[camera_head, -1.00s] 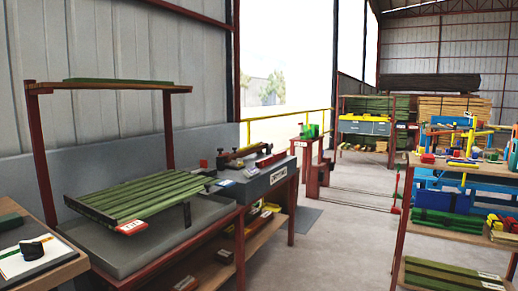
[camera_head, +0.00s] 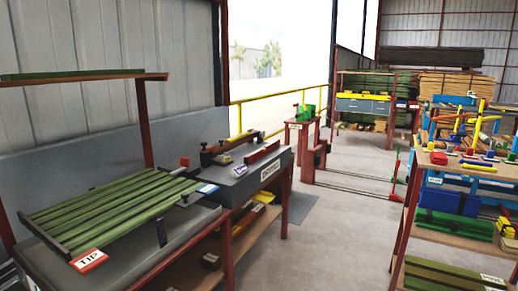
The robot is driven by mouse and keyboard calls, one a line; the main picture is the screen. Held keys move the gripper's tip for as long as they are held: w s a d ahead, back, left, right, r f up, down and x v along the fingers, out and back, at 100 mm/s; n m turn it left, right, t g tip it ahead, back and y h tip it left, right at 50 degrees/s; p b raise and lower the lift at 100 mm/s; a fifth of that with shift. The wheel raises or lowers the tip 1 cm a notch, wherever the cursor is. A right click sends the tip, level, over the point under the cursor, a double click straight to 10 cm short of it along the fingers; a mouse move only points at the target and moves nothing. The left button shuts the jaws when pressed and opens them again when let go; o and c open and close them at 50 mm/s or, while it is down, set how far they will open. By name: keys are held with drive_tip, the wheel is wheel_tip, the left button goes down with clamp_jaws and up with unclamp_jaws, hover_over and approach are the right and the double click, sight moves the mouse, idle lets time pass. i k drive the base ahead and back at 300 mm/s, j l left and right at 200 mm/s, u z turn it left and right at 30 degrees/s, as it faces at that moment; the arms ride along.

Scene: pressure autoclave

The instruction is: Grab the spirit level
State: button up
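I cannot single out the spirit level for certain at this size. A long yellow bar (camera_head: 362,96) lies on top of a grey cabinet at the back. A small flat yellow piece (camera_head: 478,167) lies on the top of the right-hand shelf unit. A yellow object (camera_head: 248,216) lies on the shelf under the grey bench. Any of these is too small or blurred to name surely. My gripper is not in view.
A slatted green rack (camera_head: 120,210) with a red "TIP" label stands at the left. A grey bench (camera_head: 262,178) holds tools beyond it. The right shelf unit (camera_head: 455,238) carries green and blue boxes. A clear concrete floor (camera_head: 335,235) runs between them.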

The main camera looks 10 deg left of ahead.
sight(253, 157)
drive_tip(key=i+l+u, duration=0.1)
drive_tip(key=i, duration=0.4)
drive_tip(key=i+l, duration=0.1)
drive_tip(key=i, duration=0.4)
drive_tip(key=i+l+u, duration=0.15)
drive_tip(key=i, duration=0.3)
drive_tip(key=i+l, duration=0.15)
drive_tip(key=i, duration=0.35)
drive_tip(key=i+l+u, duration=0.15)
drive_tip(key=i, duration=0.3)
drive_tip(key=i+l, duration=0.15)
drive_tip(key=i, duration=0.3)
drive_tip(key=i+l, duration=0.1)
drive_tip(key=i, duration=0.3)
